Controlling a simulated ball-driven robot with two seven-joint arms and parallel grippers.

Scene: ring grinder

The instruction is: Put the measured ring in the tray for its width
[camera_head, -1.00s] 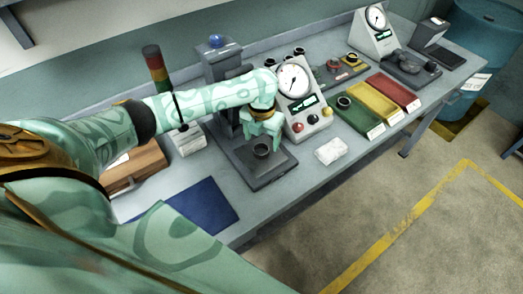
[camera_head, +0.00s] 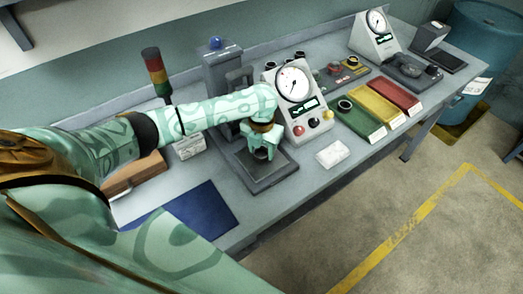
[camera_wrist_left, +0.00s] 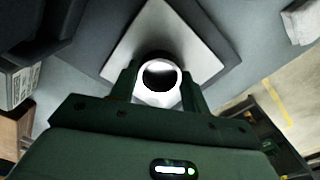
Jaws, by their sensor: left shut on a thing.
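My left gripper (camera_head: 263,154) is over the grey plate (camera_head: 283,177) of the grinder stand (camera_head: 221,72) and is shut on a ring. In the left wrist view the ring (camera_wrist_left: 157,98) shows as a bright band with a dark hole between the two fingers, above the pale square plate. In the head view the fingers hide most of it. The green tray (camera_head: 366,128), the yellow tray (camera_head: 372,97) and the red tray (camera_head: 394,92) lie side by side to the right. A dark ring (camera_head: 345,105) sits in the green tray. My right gripper is not in view.
A dial gauge box (camera_head: 296,88) with buttons stands just right of the gripper. A white block (camera_head: 332,153) lies near the front edge, before the trays. A blue mat (camera_head: 205,212), a wooden box (camera_head: 136,172) and a signal light (camera_head: 155,70) are to the left.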

